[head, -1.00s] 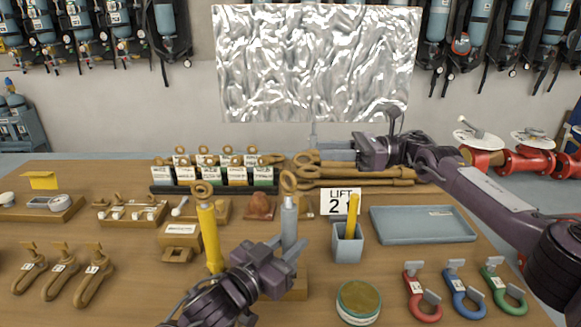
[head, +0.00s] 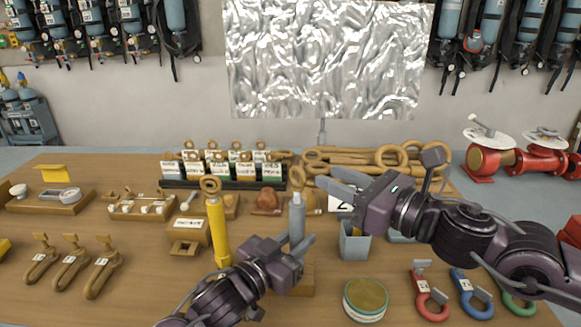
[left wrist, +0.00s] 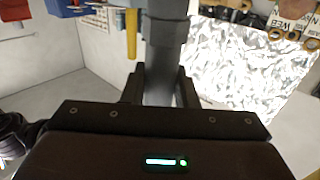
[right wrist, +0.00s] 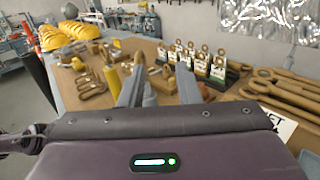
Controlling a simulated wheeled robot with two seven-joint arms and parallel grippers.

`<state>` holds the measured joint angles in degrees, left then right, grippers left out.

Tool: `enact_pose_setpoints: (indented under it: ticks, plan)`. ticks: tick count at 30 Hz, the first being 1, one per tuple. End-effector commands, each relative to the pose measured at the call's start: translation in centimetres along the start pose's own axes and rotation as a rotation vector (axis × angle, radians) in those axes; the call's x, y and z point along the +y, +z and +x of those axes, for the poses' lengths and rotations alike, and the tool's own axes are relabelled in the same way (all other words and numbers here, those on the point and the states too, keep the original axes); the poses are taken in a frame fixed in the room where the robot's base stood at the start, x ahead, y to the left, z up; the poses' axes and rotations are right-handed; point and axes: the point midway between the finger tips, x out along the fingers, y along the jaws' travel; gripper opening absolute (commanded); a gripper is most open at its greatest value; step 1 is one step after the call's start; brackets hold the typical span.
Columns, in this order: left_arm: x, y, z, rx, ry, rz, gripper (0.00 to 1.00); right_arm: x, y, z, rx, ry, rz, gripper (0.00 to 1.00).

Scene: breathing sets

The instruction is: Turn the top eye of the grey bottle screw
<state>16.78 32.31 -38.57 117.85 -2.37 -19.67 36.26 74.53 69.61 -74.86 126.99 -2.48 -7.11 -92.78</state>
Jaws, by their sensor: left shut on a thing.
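The grey bottle screw (head: 297,216) stands upright near the middle of the table, with a brown top eye (head: 297,178). My left gripper (head: 291,250) is shut on its lower grey body. In the left wrist view the grey body (left wrist: 163,60) runs between the fingers. My right gripper (head: 328,178) is open to the right of the eye at about its height, its fingers pointing left. In the right wrist view nothing is clearly held between the spread fingers (right wrist: 160,70). I cannot tell how far the fingertips are from the eye.
A yellow bottle screw (head: 216,230) stands close left of the grey one. A grey-blue pot (head: 354,245) stands to its right, under my right arm. A round tin (head: 366,299) and coloured shackles (head: 425,295) lie in front right. Brown fittings and labelled blocks (head: 220,170) line the back.

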Motion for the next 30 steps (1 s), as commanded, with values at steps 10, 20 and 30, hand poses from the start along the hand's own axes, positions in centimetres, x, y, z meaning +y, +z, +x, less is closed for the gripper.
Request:
enact_pose_setpoints:
  ticks: [10, 20, 30]
  plan:
    - [0.0, 0.0, 0.0, 0.001, 0.001, 0.0, 0.0, 3.8, 0.2, -3.5, 0.011, -0.113, -0.024, 0.3]
    - [0.0, -0.1, 0.0, 0.001, 0.001, 0.0, 0.0, 3.5, 0.3, 0.3, 0.009, -0.113, -0.024, 0.3]
    - [0.0, -0.1, 0.0, 0.001, 0.0, 0.0, 0.0, 2.8, 0.1, 6.2, 0.011, -0.114, -0.025, 0.3]
